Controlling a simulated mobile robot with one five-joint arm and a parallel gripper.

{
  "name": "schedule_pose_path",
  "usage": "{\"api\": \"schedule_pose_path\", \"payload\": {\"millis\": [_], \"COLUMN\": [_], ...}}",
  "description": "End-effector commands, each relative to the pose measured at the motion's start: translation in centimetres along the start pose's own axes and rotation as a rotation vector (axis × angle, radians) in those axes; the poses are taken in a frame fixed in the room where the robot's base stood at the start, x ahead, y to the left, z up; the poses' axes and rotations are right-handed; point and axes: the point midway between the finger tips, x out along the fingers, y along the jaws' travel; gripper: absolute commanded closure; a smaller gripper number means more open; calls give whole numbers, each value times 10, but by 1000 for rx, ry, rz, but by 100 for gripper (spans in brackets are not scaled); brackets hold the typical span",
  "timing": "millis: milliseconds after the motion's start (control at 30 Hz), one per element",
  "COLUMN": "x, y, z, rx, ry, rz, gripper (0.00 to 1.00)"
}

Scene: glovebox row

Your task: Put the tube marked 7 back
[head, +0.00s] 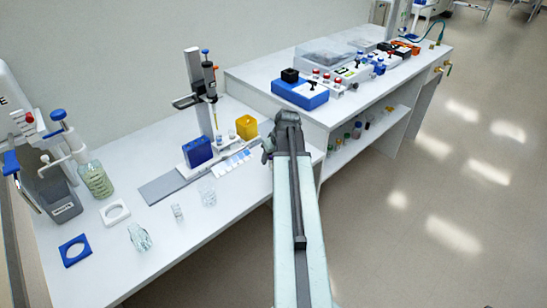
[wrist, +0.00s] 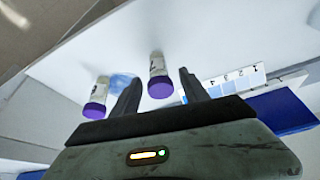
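A clear tube with a purple cap (wrist: 158,88) stands out between my gripper's fingers in the wrist view. It carries a dark mark that I cannot read surely. A second purple-capped tube (wrist: 96,103) is to the left, outside the left finger. My gripper (wrist: 158,76) is open, with gaps on both sides of the nearer tube. In the head view my gripper (head: 268,146) is over the bench's right end, and I cannot make out the tubes there. A numbered strip with white and blue fields (wrist: 236,80) lies right of the right finger; it also shows in the head view (head: 235,162).
A blue block (head: 197,151) and a yellow block (head: 246,127) stand by a pipette stand (head: 201,95). A higher bench (head: 262,75) adjoins at right. The floor at right is clear.

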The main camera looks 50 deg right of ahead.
Motion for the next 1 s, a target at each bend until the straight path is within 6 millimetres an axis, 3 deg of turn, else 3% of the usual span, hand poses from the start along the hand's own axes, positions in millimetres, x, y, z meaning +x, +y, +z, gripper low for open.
{"api": "schedule_pose_path", "payload": {"millis": [367, 567, 833, 1000], "x": [-8, -41, -106, -125], "y": [1, 1, 0, 1], "z": [-2, -3, -4, -2], "rx": [1, 3, 3, 3], "ry": [0, 0, 0, 0], "rz": [0, 1, 1, 1], "gripper": [48, 48, 48, 48]}}
